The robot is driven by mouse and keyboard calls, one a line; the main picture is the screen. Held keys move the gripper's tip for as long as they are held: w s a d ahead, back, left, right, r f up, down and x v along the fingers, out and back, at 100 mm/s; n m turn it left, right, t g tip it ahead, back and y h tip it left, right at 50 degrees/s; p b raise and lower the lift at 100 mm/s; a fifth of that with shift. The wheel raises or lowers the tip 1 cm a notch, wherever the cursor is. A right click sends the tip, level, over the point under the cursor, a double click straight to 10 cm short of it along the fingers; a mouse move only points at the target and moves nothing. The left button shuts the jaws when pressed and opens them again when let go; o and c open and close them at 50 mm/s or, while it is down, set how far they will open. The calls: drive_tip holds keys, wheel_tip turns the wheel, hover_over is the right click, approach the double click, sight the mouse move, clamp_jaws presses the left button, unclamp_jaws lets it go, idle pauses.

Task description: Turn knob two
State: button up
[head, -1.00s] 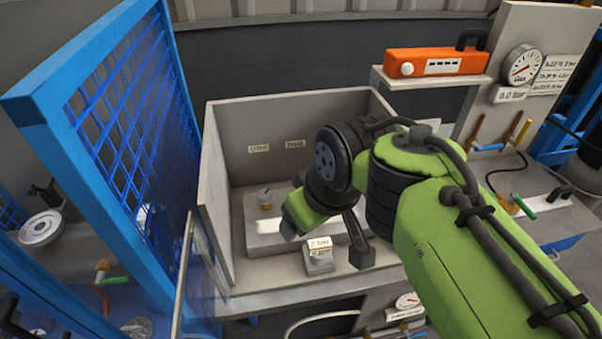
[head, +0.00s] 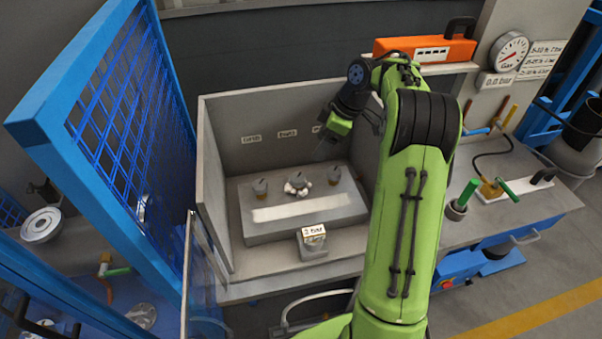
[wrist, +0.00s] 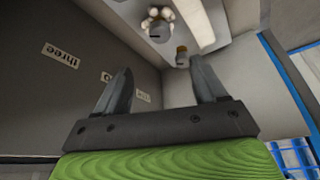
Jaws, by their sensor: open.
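In the wrist view my gripper (wrist: 160,72) is open and empty.
A small labelled box (head: 313,242) stands in front of the block. The booth's walls rise on both sides and behind. A blue mesh panel (head: 125,125) stands at left. An orange case (head: 425,48) sits on a shelf at right, behind my arm.

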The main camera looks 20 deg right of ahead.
sight(299, 178)
drive_tip(key=b+x, duration=0.2)
drive_tip(key=x, duration=1.2)
drive_tip(key=shift+a+f, duration=0.15)
drive_tip(key=shift+f, duration=0.25)
drive_tip(key=c, duration=1.1)
drive_tip(key=shift+o, duration=0.2)
drive_tip(key=shift+m+b, duration=0.4)
drive_tip(key=shift+b, duration=0.1)
drive_tip(key=m+b, duration=0.1)
drive_tip(key=m+t+h+b, duration=0.1)
drive_tip(key=m, duration=0.1)
drive_tip(key=shift+a+m+b, duration=0.2)
drive_tip(key=shift+m+b, duration=0.1)
drive_tip(key=shift+b, duration=0.05)
drive_tip(key=m+h+b, duration=0.1)
drive_tip(key=m, duration=0.1)
drive_tip(key=m+h+b, duration=0.1)
drive_tip(key=m, duration=0.2)
drive_tip(key=shift+s+a+r+m+t, duration=0.1)
drive_tip(key=shift+a+m+t, duration=0.05)
drive_tip(key=shift+m+t, duration=0.2)
drive_tip(key=o, duration=1.1)
drive_tip(key=shift+c, duration=0.2)
